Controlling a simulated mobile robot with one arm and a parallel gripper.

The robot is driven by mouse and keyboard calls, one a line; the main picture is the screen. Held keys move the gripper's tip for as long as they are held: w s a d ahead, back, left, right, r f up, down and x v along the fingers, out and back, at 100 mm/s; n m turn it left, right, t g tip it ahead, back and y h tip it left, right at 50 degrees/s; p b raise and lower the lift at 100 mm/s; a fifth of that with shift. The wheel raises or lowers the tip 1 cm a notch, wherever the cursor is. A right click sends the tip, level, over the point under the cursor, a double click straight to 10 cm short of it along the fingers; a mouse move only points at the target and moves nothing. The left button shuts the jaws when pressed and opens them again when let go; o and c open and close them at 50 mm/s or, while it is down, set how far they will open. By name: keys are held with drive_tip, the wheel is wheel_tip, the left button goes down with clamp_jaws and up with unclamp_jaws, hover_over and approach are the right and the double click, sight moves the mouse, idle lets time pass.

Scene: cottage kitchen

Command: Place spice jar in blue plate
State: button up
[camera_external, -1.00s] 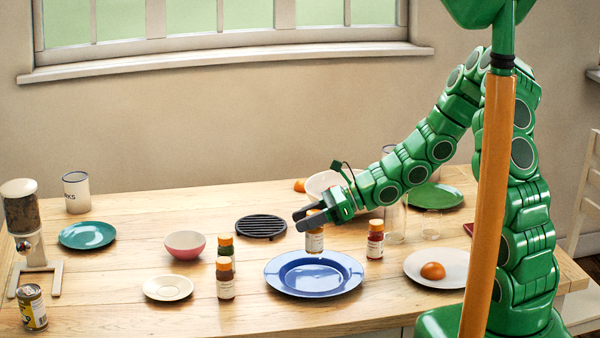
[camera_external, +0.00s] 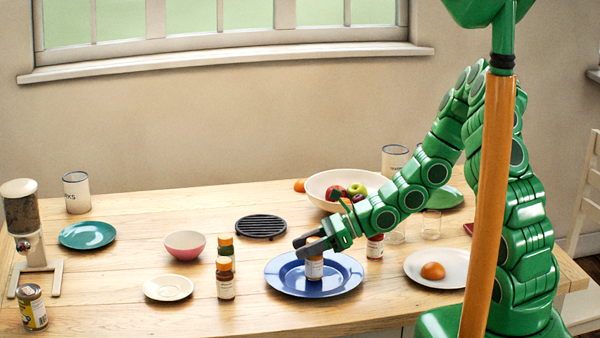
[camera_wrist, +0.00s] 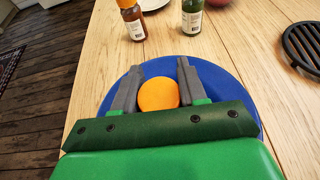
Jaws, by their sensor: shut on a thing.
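The spice jar (camera_external: 314,267) with an orange lid is upright within the blue plate (camera_external: 283,281), toward its middle. Its base looks to be at the plate's surface; I cannot tell for sure if it touches. My gripper (camera_external: 313,245) is shut on the jar near its lid. In the wrist view the orange lid (camera_wrist: 158,94) sits between the two grey fingers of my gripper (camera_wrist: 154,88), with the blue plate (camera_wrist: 232,88) below. The fingers hide part of the lid in the external view.
Two other spice jars (camera_external: 225,280) stand left of the plate, and another jar (camera_external: 375,246) stands close at its right. A white plate with an orange fruit (camera_external: 433,270) is further right. A pink bowl (camera_external: 185,246) and black trivet (camera_external: 261,227) lie behind left.

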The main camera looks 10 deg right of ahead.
drive_tip(key=shift+f, duration=0.1)
drive_tip(key=o, duration=1.1)
drive_tip(key=shift+d, duration=0.1)
drive_tip(key=v, duration=1.1)
drive_tip(key=shift+d+r, duration=0.3)
drive_tip(key=shift+d, duration=0.05)
